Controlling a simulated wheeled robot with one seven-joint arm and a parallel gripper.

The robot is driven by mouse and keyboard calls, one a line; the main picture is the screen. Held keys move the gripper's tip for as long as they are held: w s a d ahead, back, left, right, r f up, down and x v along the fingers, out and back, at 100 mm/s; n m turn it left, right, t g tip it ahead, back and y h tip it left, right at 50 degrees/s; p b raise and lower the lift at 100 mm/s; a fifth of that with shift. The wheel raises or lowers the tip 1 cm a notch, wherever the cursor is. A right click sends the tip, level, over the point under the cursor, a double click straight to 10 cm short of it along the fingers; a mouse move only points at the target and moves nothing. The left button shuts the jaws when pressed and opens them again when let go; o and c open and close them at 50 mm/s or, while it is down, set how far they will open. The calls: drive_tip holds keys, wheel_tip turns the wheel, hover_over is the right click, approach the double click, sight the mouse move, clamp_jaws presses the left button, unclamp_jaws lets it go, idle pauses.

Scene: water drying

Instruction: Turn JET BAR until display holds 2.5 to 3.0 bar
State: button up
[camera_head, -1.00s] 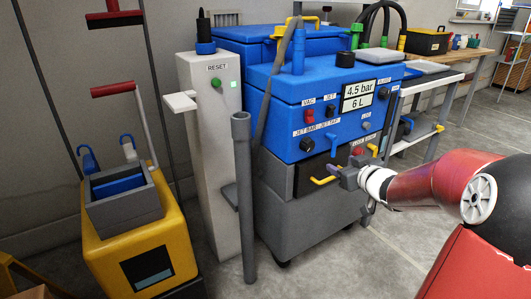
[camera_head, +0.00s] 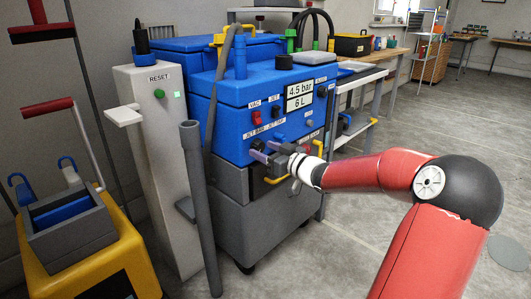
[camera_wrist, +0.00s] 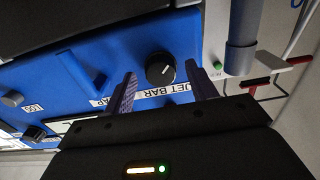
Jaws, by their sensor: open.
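The black JET BAR knob (camera_head: 257,144) is on the front of the blue machine, under its label. In the wrist view the knob (camera_wrist: 160,69) shows a pale pointer line. My gripper (camera_head: 260,151) is open in front of the knob. In the wrist view its two purple-grey fingers (camera_wrist: 160,78) stand apart, one on each side of the knob, with visible gaps. Contact cannot be seen. The display (camera_head: 300,96) reads 4.5 bar and 6 L.
A blue lever (camera_wrist: 82,72) sits beside the knob. The red VAC switch (camera_head: 256,115) is above it. A yellow handle (camera_head: 277,180) juts out below. A grey upright pipe (camera_head: 200,205) and a white RESET post (camera_head: 158,180) stand left. Floor at right is clear.

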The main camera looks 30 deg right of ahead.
drive_tip(key=c, duration=1)
drive_tip(key=n+b, duration=0.1)
drive_tip(key=n, duration=0.3)
drive_tip(key=shift+w+f, duration=0.1)
drive_tip(key=n+b, duration=0.3)
drive_tip(key=n, duration=0.1)
drive_tip(key=shift+n, duration=0.3)
drive_tip(key=n+b, duration=0.3)
drive_tip(key=n, duration=0.1)
drive_tip(key=shift+b, duration=0.3)
drive_tip(key=shift+n+b, duration=0.55)
drive_tip(key=shift+n, duration=1.45)
drive_tip(key=shift+d, duration=0.1)
